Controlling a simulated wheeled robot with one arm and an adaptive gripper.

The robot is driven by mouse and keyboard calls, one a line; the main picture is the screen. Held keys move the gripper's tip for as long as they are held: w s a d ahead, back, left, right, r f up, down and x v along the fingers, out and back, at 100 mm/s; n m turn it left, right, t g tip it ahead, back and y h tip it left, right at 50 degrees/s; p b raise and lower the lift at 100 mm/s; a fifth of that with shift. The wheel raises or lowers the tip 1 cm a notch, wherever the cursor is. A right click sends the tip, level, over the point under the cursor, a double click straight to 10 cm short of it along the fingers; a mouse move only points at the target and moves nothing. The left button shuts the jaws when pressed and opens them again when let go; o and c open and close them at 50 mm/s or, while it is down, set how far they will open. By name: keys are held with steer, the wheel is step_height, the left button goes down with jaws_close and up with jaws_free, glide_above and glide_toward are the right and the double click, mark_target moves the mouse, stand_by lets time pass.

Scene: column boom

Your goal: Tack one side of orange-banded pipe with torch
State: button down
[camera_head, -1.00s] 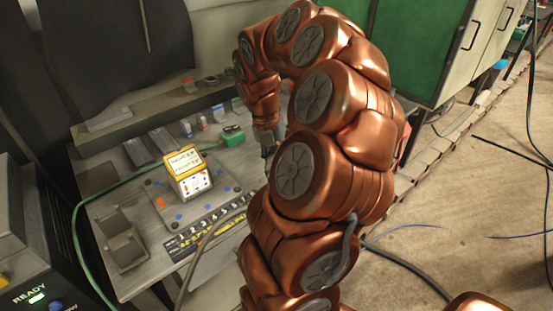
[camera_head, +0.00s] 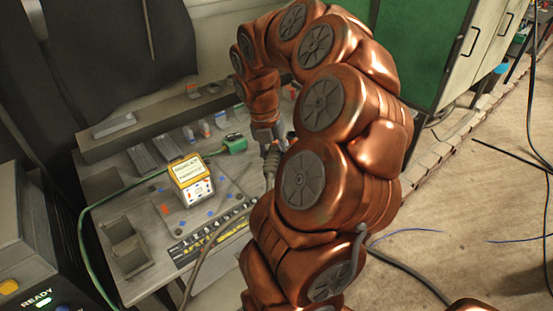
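My copper-coloured arm fills the middle of the view and curls over the right part of a grey work table (camera_head: 135,205). My gripper (camera_head: 268,150) points down at the arm's far end, over the table's right side. Its fingers are small, dark and partly hidden by my arm, so whether they are open or shut is unclear. A slim dark piece shows below it, close to the end of a grey hose (camera_head: 215,240). This may be the torch, but I cannot tell whether it is held. I cannot make out an orange-banded pipe; my arm hides part of the table.
A yellow-and-white labelled box (camera_head: 190,178) stands on a plate on the table. A green clamp (camera_head: 233,143) with a green cable lies behind it. A machine reading READY (camera_head: 37,298) is at lower left. Green cabinets (camera_head: 425,50) stand behind.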

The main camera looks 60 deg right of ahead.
mark_target(274, 153)
steer(key=shift+s+a+r+p, duration=0.1)
steer(key=shift+a+r+p, duration=0.2)
steer(key=shift+r, duration=0.4)
steer(key=shift+w+a+r+p, duration=0.1)
steer(key=shift+r+p, duration=0.35)
steer(key=shift+r, duration=0.25)
steer(key=shift+s+a+r+p, duration=0.1)
steer(key=shift+a+r+p, duration=0.2)
steer(key=shift+r, duration=0.4)
